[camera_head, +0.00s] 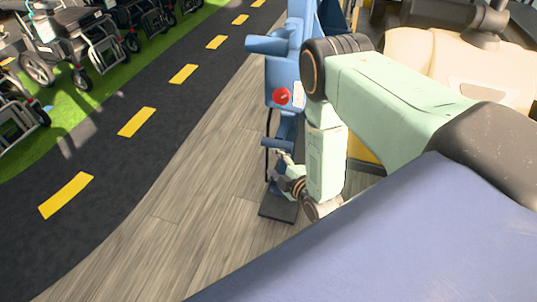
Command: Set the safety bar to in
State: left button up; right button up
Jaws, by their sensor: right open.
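A blue upright machine (284,78) with a red round part (281,96) on its front stands at the upper middle. A thin black bar (267,150) runs down its left side, and a short blue bar (270,143) sticks out low down; I cannot tell which part is the safety bar. My right arm comes in from the right and bends down in front of the machine. My right gripper (277,170) is small in the picture, open, close to the machine's lower part above a dark base plate (279,207). I cannot tell whether it touches anything. My left gripper is out of view.
Grey wood-look floor (180,220) is clear left of the machine. Beyond it runs a dark lane (120,165) with yellow dashes. A cream seat-like object (425,60) stands behind my right arm.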

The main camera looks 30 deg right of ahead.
aim_at(271, 146)
jog(key=w+d+n+t+b, duration=0.1)
jog(key=w+d+n+t, duration=0.1)
jog(key=w, duration=0.1)
jog(key=shift+d+b, duration=0.25)
jog(key=shift+b, duration=0.15)
jog(key=shift+w+n, duration=0.3)
jog(key=shift+w, duration=0.05)
jog(key=w+b, duration=0.1)
jog(key=w, duration=0.2)
jog(key=w+f+b, duration=0.1)
jog(key=w, duration=0.1)
jog(key=shift+d+f+b, duration=0.1)
jog(key=shift+d+b, duration=0.2)
jog(key=shift+d, duration=0.05)
jog(key=shift+w, duration=0.35)
jog(key=shift+w+f, duration=0.1)
jog(key=shift+w, duration=0.35)
jog(key=shift+s, duration=0.1)
jog(key=shift+c, duration=0.3)
jog(key=shift+r, duration=0.2)
jog(key=shift+c, duration=0.7)
jog(key=shift+f, duration=0.15)
jog(key=c, duration=0.3)
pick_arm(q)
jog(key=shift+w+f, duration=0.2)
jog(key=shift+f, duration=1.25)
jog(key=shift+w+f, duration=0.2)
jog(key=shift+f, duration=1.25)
pick_arm(e)
grip_shut()
